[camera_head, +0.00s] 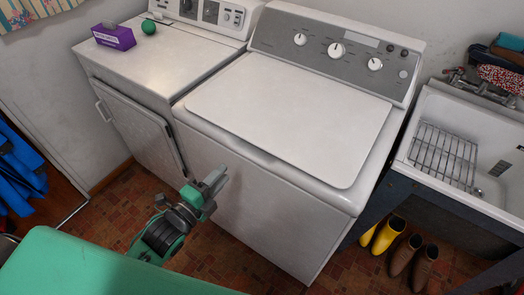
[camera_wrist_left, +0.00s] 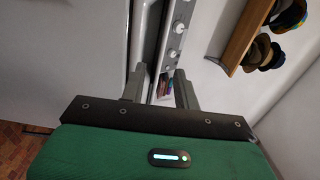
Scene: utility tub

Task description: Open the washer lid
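The white washer (camera_head: 230,178) stands in the middle of the head view. Its lid (camera_head: 290,115) lies flat and closed on top, in front of the grey control panel (camera_head: 330,45) with its white knobs. My left gripper (camera_head: 214,181) is in front of the washer's front face, below the front edge of the lid and apart from it as far as I can tell. In the left wrist view the two fingers of my left gripper (camera_wrist_left: 160,88) stand apart with nothing between them. My right gripper is in neither view.
A dryer (camera_head: 135,115) stands left of the washer, with a purple box (camera_head: 114,37) and a green ball (camera_head: 149,27) on top. A utility sink (camera_head: 490,140) with a wire rack (camera_head: 443,155) is at the right. Yellow boots (camera_head: 388,235) and brown shoes (camera_head: 425,267) stand below it.

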